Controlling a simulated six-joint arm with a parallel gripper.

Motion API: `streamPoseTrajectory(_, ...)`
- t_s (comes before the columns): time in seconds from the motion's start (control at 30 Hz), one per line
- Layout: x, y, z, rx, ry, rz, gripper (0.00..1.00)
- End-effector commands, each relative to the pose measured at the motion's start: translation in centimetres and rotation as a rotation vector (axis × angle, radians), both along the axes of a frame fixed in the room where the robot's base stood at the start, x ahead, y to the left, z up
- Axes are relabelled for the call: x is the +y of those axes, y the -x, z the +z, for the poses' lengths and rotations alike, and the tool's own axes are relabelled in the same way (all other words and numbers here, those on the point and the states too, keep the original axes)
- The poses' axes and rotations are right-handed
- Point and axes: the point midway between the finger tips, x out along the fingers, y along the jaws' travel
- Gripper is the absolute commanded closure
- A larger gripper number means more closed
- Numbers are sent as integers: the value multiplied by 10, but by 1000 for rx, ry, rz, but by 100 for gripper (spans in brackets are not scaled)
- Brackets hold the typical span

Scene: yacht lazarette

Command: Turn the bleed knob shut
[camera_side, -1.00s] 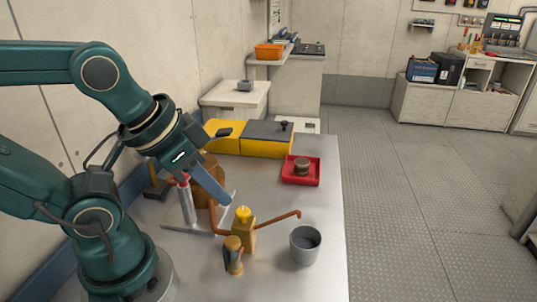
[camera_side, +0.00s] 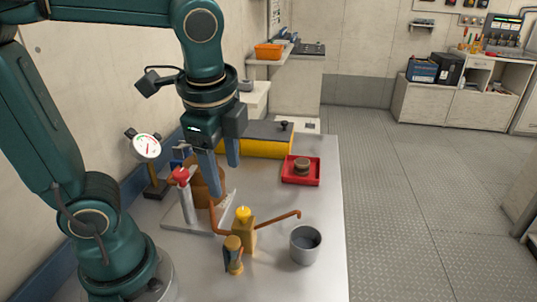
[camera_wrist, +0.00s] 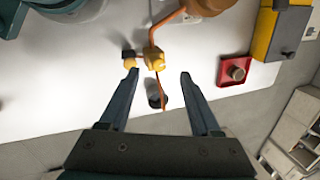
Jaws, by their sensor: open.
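The yellow bleed knob (camera_side: 243,213) sits on top of a brass valve block (camera_side: 243,235) on the metal bench. A copper pipe (camera_side: 280,219) runs out from the block to the right. In the wrist view the yellow knob (camera_wrist: 154,61) appears between and slightly beyond my fingertips. My gripper (camera_side: 222,185) is open and empty, pointing down. In the side view its fingers are above and behind the knob, apart from it; the wrist view also shows the gripper (camera_wrist: 159,73) open.
A red-topped post (camera_side: 183,195) and a dial gauge (camera_side: 146,147) stand to the left. A red tray (camera_side: 314,180) and yellow case (camera_side: 270,147) lie behind.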

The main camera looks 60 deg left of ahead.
Motion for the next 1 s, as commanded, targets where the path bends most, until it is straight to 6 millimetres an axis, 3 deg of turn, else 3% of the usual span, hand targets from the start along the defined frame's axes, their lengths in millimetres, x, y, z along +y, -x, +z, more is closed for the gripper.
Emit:
streamPoseTrajectory(0.2,-7,-27,-15,224,-140,-271,36)
streamPoseTrajectory(0.37,-17,-37,-31,305,-185,-343,36)
streamPoseTrajectory(0.6,-21,-36,-48,350,-197,-373,36)
streamPoseTrajectory(1.0,-5,-32,-86,349,-195,-370,36)
